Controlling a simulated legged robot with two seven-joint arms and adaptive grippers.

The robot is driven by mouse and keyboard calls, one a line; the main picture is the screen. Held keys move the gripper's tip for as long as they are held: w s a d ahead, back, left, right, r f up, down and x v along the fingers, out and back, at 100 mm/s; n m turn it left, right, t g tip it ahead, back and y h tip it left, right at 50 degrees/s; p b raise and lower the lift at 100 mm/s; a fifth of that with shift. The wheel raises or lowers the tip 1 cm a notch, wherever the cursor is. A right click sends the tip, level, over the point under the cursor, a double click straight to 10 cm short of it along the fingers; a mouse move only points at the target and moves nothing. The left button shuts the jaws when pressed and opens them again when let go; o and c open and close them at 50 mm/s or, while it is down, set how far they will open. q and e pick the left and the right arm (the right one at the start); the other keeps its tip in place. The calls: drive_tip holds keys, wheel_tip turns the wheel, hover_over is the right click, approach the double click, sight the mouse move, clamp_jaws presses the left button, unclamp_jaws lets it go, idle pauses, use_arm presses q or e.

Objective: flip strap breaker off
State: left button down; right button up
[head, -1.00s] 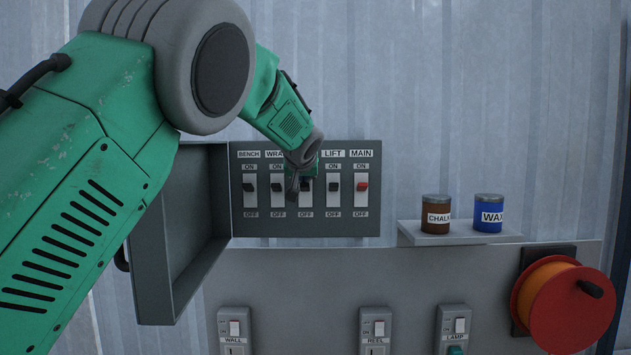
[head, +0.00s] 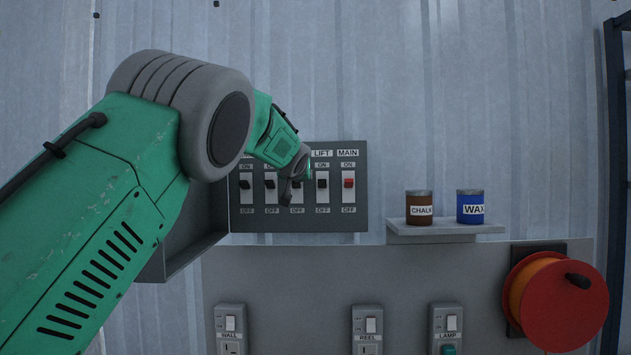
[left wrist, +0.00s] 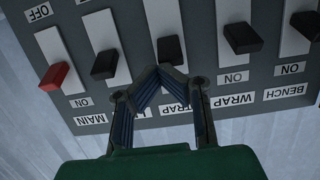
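The breaker panel (head: 262,226) is on the wall, with a row of switches labelled BENCH, WRAP, STRAP, LIFT and MAIN. The strap breaker's black lever (left wrist: 170,50) sits in line with its neighbours, toward the ON end. My left gripper (left wrist: 158,72) is at the strap breaker, with its two fingertips drawn together just below the lever in the left wrist view. I cannot tell whether they touch it. In the head view my left gripper (head: 288,192) partly covers the strap column and hides its label. My right gripper is not in view.
Close neighbours are the black wrap lever (left wrist: 242,37), the black lift lever (left wrist: 104,65) and the red main lever (left wrist: 52,77). The panel's open grey cover (head: 185,245) stands out at left. A shelf (head: 445,230) with two cans and an orange-red reel (head: 565,305) are at right.

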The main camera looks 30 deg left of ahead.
use_arm(q)
drive_tip(key=shift+s+a+f, duration=0.4)
drive_tip(key=shift+a+f, duration=0.2)
drive_tip(key=shift+a, duration=0.15)
drive_tip(key=shift+r, duration=0.1)
drive_tip(key=shift+w+d, duration=0.1)
drive_tip(key=shift+d, duration=0.05)
